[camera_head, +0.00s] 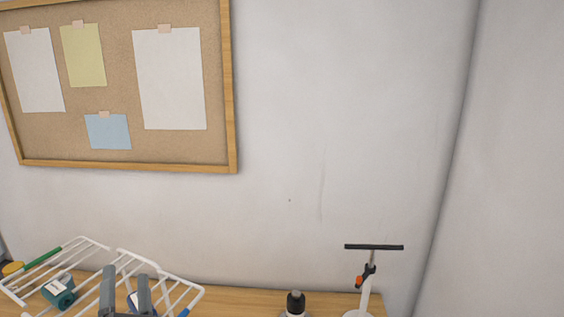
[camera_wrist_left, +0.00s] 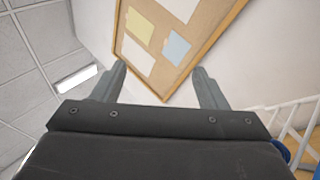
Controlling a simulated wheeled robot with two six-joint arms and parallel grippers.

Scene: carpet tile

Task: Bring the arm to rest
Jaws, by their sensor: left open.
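My left gripper (camera_head: 125,288) shows at the bottom left of the head view, its two grey fingers pointing up in front of a white wire rack. In the left wrist view the gripper (camera_wrist_left: 158,88) has its fingers spread wide with nothing between them. It points up toward the wall and the cork board. My right gripper is in neither view.
The white wire rack (camera_head: 172,277) stands on a wooden table (camera_head: 240,296), with a teal roll (camera_head: 58,291) at its left. A dark-capped bottle (camera_head: 295,303) and a black-barred stand (camera_head: 374,247) are further right. A cork board (camera_head: 150,152) hangs on the wall.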

